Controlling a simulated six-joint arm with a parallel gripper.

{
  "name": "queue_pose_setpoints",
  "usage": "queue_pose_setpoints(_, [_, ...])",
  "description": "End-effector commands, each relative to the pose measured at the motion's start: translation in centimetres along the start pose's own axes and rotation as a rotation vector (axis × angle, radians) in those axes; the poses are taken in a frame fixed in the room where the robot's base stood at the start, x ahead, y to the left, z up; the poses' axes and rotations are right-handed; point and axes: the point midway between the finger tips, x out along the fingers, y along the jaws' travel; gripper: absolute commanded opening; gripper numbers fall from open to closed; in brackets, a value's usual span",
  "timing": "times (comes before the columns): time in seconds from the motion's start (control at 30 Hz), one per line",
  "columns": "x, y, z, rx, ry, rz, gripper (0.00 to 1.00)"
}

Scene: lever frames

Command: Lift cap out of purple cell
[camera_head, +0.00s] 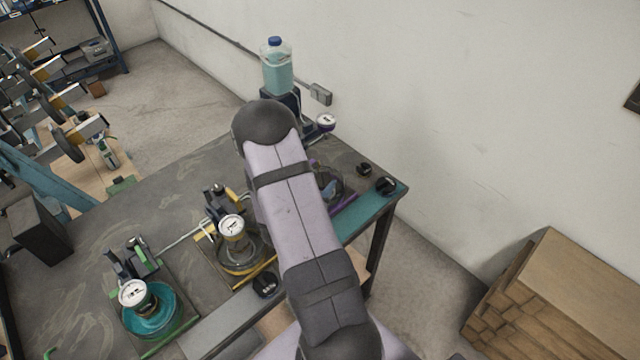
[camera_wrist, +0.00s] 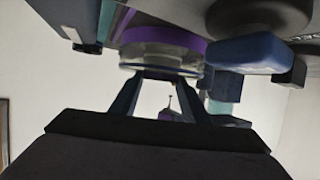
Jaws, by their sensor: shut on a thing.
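The purple cell (camera_head: 342,205) is at the right end of the bench in the head view, largely hidden behind my arm. In the wrist view its purple ring (camera_wrist: 165,38) shows near the top, with a clear round cap (camera_wrist: 158,58) close against it. My gripper (camera_wrist: 167,78) has its two dark fingers at the cap, shut on it. The grip itself is dim, and I cannot tell whether the cap is clear of the ring. In the head view my arm hides the fingers.
A yellow cell (camera_head: 240,268) and a green cell (camera_head: 150,318), each with a white dial, stand left of my arm. A bottle of teal liquid (camera_head: 277,72) stands behind. Black knobs (camera_head: 386,186) sit at the right edge. A blue block (camera_wrist: 245,52) is close beside my fingers.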

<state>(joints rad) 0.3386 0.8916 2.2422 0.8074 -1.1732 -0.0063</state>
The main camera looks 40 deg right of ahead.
Motion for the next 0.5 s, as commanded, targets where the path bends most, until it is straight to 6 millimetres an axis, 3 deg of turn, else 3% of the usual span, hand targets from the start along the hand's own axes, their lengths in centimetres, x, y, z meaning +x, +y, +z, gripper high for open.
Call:
queue_pose_setpoints(0.27, [-0.6, -0.1, -1.7, 0.004, 0.005, -0.001, 0.11])
queue_pose_setpoints(0.5, [-1.8, -0.1, -4.5, 0.004, 0.005, -0.002, 0.11])
